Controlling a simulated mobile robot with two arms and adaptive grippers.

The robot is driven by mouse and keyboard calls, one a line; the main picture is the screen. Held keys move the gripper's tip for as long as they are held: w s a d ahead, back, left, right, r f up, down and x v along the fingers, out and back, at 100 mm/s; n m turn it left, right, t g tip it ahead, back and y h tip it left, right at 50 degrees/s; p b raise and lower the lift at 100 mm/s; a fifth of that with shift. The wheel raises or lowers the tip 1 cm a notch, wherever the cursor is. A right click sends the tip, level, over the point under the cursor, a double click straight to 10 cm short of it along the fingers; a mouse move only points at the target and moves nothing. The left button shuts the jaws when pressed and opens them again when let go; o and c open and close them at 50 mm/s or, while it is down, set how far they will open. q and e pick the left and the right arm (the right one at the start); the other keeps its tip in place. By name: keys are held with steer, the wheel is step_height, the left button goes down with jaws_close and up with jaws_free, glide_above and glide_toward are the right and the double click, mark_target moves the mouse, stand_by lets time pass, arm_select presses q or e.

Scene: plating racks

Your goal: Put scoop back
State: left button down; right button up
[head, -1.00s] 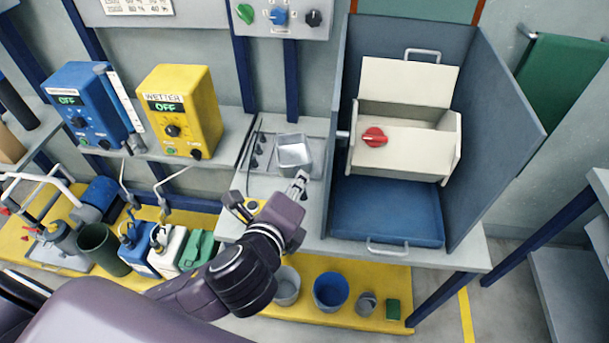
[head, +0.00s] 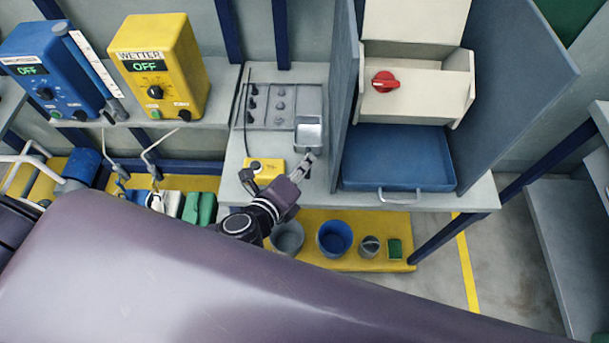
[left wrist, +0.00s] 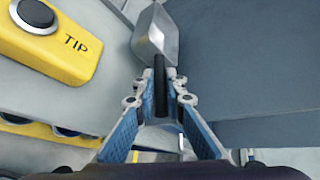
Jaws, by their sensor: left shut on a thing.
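The scoop (head: 309,133) has a grey metal pan and a dark handle. My left gripper (head: 309,159) is shut on the handle, with the pan pointing away from the fingers. In the left wrist view the scoop's pan (left wrist: 157,36) is at the top centre, and its black handle runs between the fingertips (left wrist: 161,100). The scoop is over the grey bench, just left of the booth's side wall. I cannot tell whether it touches the bench. My right gripper is not in view.
A yellow box marked TIP (left wrist: 62,40) with a black button is left of the gripper. The booth's grey side wall (head: 347,90) is close on the right, with a blue tray (head: 398,158) beyond it. A panel with dark knobs (head: 284,106) lies left of the scoop.

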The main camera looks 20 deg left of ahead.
arm_select(q)
steer(key=shift+f, duration=0.95)
step_height(320, 180, down, 4)
steer(key=shift+r+b, duration=0.1)
steer(key=shift+b, duration=0.25)
steer(key=c, duration=2)
jaws_free()
steer(key=shift+f, duration=0.2)
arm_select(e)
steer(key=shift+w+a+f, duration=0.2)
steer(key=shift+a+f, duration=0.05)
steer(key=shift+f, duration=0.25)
